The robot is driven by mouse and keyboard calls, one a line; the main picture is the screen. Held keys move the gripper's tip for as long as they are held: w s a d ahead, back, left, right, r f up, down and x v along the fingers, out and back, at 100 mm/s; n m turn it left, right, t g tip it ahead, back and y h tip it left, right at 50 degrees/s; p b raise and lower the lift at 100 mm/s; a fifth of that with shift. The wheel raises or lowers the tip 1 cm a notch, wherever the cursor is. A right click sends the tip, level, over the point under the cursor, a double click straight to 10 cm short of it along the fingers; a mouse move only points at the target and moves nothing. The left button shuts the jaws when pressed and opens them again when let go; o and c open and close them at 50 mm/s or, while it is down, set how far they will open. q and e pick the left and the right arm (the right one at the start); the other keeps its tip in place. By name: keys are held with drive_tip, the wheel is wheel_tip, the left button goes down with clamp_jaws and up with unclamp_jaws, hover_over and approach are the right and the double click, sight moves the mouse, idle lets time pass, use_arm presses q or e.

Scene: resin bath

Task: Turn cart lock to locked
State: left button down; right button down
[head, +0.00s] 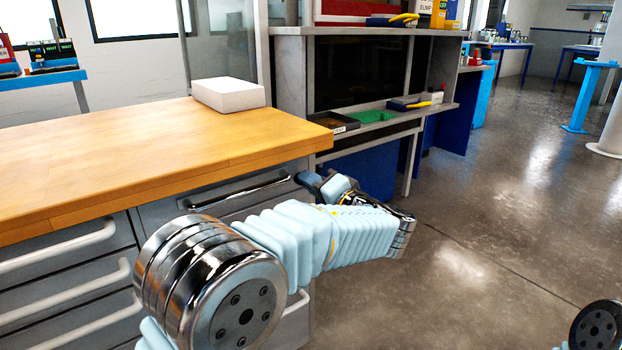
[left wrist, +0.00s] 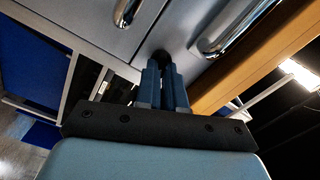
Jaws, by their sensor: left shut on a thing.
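The cart lock (left wrist: 161,57) shows in the left wrist view as a small dark round knob on the grey drawer front, partly covered by my fingers. My left gripper (left wrist: 163,75) is shut on it, with its two blue-grey fingers close together. Which way the lock is turned cannot be made out. In the head view my left gripper (head: 309,182) is at the right end of the wood-topped drawer cart (head: 120,150), just below the top's corner. The lock itself is hidden there. My right gripper is not in view.
Metal drawer handles (left wrist: 222,30) lie close on both sides of the fingers. A white box (head: 228,94) stands on the wooden top. Behind is a grey bench (head: 430,112) with a black tray (head: 336,122) and a green mat (head: 372,116).

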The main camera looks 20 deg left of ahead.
use_arm(q)
drive_tip(key=m+p, duration=0.2)
drive_tip(key=m, duration=0.2)
drive_tip(key=shift+f+m, duration=0.15)
drive_tip(key=shift+m, duration=0.15)
drive_tip(key=shift+d, duration=0.1)
idle(0.4)
drive_tip(key=c, duration=1.2)
unclamp_jaws()
drive_tip(key=shift+c, duration=0.2)
drive_tip(key=v, duration=1.3)
drive_tip(key=shift+s+d, duration=0.25)
drive_tip(key=shift+d, duration=0.05)
drive_tip(key=shift+f, duration=0.1)
